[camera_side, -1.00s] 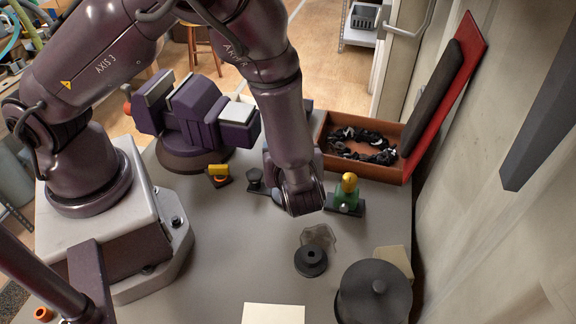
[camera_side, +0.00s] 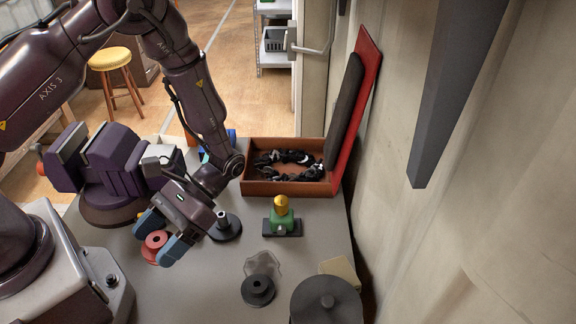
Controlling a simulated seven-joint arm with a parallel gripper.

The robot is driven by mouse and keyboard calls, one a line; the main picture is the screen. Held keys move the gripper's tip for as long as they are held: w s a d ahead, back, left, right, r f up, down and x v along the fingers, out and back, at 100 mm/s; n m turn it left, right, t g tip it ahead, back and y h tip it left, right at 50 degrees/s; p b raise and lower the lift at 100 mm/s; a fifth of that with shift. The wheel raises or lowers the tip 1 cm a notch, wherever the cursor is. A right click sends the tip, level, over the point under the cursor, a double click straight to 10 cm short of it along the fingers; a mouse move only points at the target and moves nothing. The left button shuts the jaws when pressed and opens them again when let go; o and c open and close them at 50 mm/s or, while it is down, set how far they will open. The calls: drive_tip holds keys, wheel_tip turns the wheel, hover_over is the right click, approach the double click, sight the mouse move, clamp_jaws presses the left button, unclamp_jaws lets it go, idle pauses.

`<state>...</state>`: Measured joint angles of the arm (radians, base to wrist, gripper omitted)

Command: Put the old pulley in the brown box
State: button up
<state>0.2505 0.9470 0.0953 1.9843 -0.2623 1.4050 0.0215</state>
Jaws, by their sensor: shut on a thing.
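My gripper (camera_side: 162,236) is shut on a small red grooved wheel (camera_side: 155,244), which looks like the old pulley. The wheel shows between the blue-grey fingertips, partly hidden by them. I cannot tell whether it touches the bench. The open brown box (camera_side: 288,188) stands at the back of the bench, up and to the right of my gripper. Its red lid (camera_side: 368,75) with a dark pad leans upright along its right side. A dark chain-like bundle (camera_side: 285,160) lies inside the box.
A dark disc with a post (camera_side: 226,230) stands right beside my gripper. A green block with a yellow knob (camera_side: 282,220) stands in front of the box. A dark spool (camera_side: 258,290), a round lidded pot (camera_side: 327,300) and a purple vise (camera_side: 105,165) are also here.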

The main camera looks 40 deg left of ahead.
drive_tip(key=w+d+r+n+t+h, duration=0.2)
drive_tip(key=w+d+n+t+h, duration=0.3)
drive_tip(key=w+n+t+h, duration=0.4)
drive_tip(key=n+h, duration=0.3)
drive_tip(key=n, duration=0.1)
drive_tip(key=shift+w+r+n, duration=0.15)
drive_tip(key=shift+w+n, duration=0.15)
drive_tip(key=shift+w, duration=0.05)
drive_tip(key=w+a+n+t, duration=0.1)
drive_tip(key=w+n+t, duration=0.1)
drive_tip(key=t, duration=0.1)
drive_tip(key=w+a+r+n+t, duration=0.1)
drive_tip(key=w+n+t, duration=0.1)
drive_tip(key=w, duration=0.1)
drive_tip(key=w+a+r+n+t, duration=0.1)
drive_tip(key=w+n+t, duration=0.2)
drive_tip(key=shift+w+a+r+t, duration=0.1)
drive_tip(key=shift+a+r+t, duration=0.1)
drive_tip(key=shift+t, duration=0.1)
drive_tip(key=n+t+y, duration=0.3)
drive_tip(key=n+t, duration=0.2)
hover_over(301, 166)
drive_tip(key=s, duration=0.1)
wheel_tip(301, 166, down, 7)
drive_tip(key=shift+w+f+n, duration=0.3)
drive_tip(key=shift+f, duration=0.1)
drive_tip(key=shift+w+f, duration=0.2)
drive_tip(key=shift+f, duration=1.45)
